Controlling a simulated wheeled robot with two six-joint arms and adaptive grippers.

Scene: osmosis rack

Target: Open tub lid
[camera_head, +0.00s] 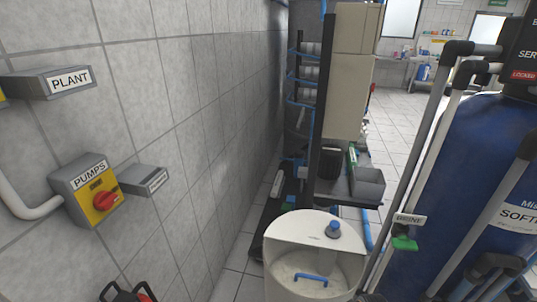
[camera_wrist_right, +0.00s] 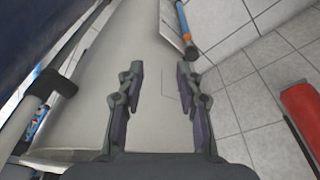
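The white tub (camera_head: 275,272) stands low in front, near the middle of the head view. Its top has a flat rear part with a blue cap (camera_head: 333,229) and a front part with a blue handle (camera_head: 310,278). I cannot tell for certain whether the front part is a lid lying shut. In the right wrist view my right gripper (camera_wrist_right: 160,78) is open and empty, its dark fingers apart over a pale curved surface (camera_wrist_right: 135,45), probably the tub's side. I cannot tell if they touch it. Neither gripper shows clearly in the head view.
A blue tank (camera_head: 455,190) with grey pipes stands close on the tub's right. A tiled wall with a pump switch box (camera_head: 88,190) is on the left. A black-and-red object (camera_head: 128,293) shows at bottom left. The rack (camera_head: 345,100) stands behind the tub.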

